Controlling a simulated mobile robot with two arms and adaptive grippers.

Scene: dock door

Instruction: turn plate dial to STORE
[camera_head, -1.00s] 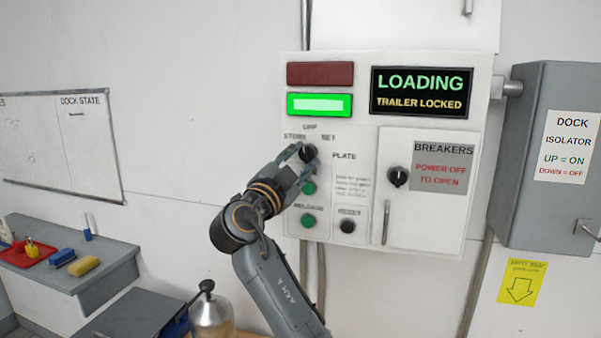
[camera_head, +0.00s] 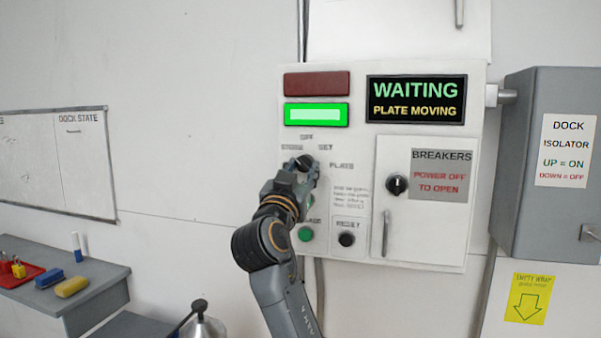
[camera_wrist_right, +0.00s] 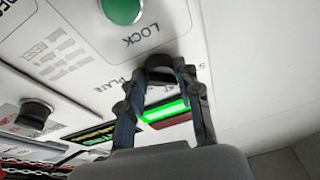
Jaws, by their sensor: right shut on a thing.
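The plate dial (camera_head: 304,161) is a black knob on the white control panel (camera_head: 440,248), under the labels STORE, OFF and SET. My right gripper (camera_head: 300,172) is shut on the dial, its fingers on either side of the knob. The right wrist view shows the dial (camera_wrist_right: 160,66) between the fingertips (camera_wrist_right: 162,85). Which label the dial points at is hidden by the fingers. The display (camera_head: 416,98) reads WAITING, PLATE MOVING. My left gripper is not in view.
A green lamp (camera_head: 316,115) is lit below a dark red one (camera_head: 317,83). Green button (camera_head: 305,234) and black RESET knob (camera_head: 346,240) lie below the dial. The breaker door (camera_head: 425,228) is closed to the right. A grey isolator box (camera_head: 530,200) stands beyond.

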